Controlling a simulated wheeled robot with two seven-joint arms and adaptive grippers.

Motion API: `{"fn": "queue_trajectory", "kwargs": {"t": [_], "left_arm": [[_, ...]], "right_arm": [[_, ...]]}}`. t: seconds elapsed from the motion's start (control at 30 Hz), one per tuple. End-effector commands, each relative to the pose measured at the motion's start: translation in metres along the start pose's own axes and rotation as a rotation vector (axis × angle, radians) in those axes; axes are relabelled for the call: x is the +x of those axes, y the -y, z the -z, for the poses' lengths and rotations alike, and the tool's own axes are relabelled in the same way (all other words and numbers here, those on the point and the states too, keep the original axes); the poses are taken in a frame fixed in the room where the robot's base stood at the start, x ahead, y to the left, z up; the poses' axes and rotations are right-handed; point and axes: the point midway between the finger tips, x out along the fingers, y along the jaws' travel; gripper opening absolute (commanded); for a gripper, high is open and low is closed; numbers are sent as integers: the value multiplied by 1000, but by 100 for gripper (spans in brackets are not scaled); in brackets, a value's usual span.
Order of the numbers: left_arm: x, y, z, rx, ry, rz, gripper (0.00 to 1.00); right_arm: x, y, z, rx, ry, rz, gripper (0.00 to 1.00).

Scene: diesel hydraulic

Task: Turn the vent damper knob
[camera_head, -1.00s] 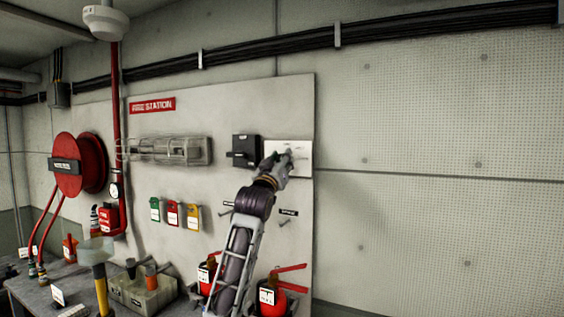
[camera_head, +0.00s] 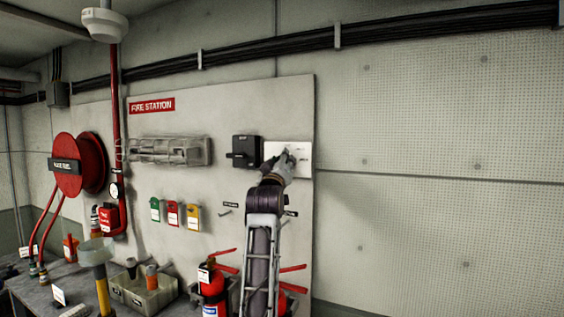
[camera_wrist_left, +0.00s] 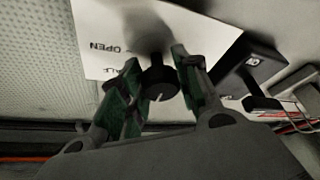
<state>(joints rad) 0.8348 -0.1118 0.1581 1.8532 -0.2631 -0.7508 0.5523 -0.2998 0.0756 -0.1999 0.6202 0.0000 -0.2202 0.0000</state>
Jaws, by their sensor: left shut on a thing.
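The vent damper knob (camera_wrist_left: 158,82) is a round black knob with a white pointer line, on a white plate (camera_wrist_left: 100,62) lettered "OPEN" and partly "HALF". In the left wrist view my left gripper (camera_wrist_left: 160,85) has its green-padded fingers on both sides of the knob, shut on it. In the head view the white plate (camera_head: 303,157) sits on the Fire Station board, and my left gripper (camera_head: 285,160) reaches up to it and hides the knob. My right gripper is not in view.
A black box (camera_head: 246,151) is mounted just left of the plate. Coloured tags (camera_head: 173,214) hang lower left. A red hose reel (camera_head: 75,164) is at the left. The wall to the right is bare.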

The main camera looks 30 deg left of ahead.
Motion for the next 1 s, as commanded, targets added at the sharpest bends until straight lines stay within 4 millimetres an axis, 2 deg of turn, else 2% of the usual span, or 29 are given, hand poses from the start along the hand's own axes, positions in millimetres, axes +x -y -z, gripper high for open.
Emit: {"fn": "queue_trajectory", "kwargs": {"t": [0.5, 0.53, 0.67, 0.7, 1.0], "left_arm": [[0, 1, -1, -14, 2, 7, 8], [0, 1, -1, -14, 2, 7, 35], [0, 0, -1, -13, 1, 6, 52], [0, 0, -1, -13, 1, 6, 55], [0, 0, 0, -13, 0, 6, 55]], "right_arm": [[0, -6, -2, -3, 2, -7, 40], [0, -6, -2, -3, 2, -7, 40], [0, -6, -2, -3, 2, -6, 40], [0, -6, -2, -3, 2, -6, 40], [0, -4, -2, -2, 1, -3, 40]]}}
